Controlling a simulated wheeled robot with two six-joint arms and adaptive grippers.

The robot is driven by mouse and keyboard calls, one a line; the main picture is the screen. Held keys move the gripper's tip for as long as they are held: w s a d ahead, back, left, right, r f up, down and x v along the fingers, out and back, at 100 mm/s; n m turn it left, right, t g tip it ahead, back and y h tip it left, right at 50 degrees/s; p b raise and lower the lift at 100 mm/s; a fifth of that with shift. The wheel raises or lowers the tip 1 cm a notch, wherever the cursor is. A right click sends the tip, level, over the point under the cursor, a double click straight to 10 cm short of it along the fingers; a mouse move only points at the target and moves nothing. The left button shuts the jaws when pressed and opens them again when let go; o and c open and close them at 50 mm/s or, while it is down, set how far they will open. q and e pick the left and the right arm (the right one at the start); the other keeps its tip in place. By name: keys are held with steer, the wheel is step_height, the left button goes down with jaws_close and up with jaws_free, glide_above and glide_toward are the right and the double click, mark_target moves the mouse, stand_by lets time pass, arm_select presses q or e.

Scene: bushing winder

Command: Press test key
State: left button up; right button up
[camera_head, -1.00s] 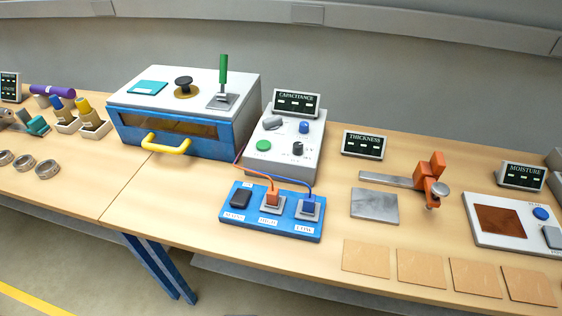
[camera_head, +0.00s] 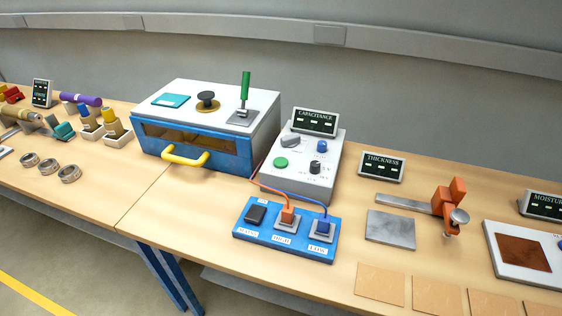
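The capacitance meter (camera_head: 306,182) is a grey box with a tilted dark display (camera_head: 314,122) on top. Its face carries a round green button (camera_head: 281,162), a blue knob (camera_head: 321,148), a grey knob (camera_head: 291,141) and a black knob (camera_head: 315,167). The labels there are too small to read, so I cannot tell which control is the test key. An orange lead and a blue lead run from the meter to a blue terminal block (camera_head: 241,236) with a black piece and two clips. Neither gripper is in view.
A white and blue oven-like box (camera_head: 197,154) with a yellow handle stands left of the meter. A thickness gauge (camera_head: 448,212) with a grey plate (camera_head: 391,229) and a moisture unit (camera_head: 518,284) stand right. Several tan sheets (camera_head: 380,285) lie at the front.

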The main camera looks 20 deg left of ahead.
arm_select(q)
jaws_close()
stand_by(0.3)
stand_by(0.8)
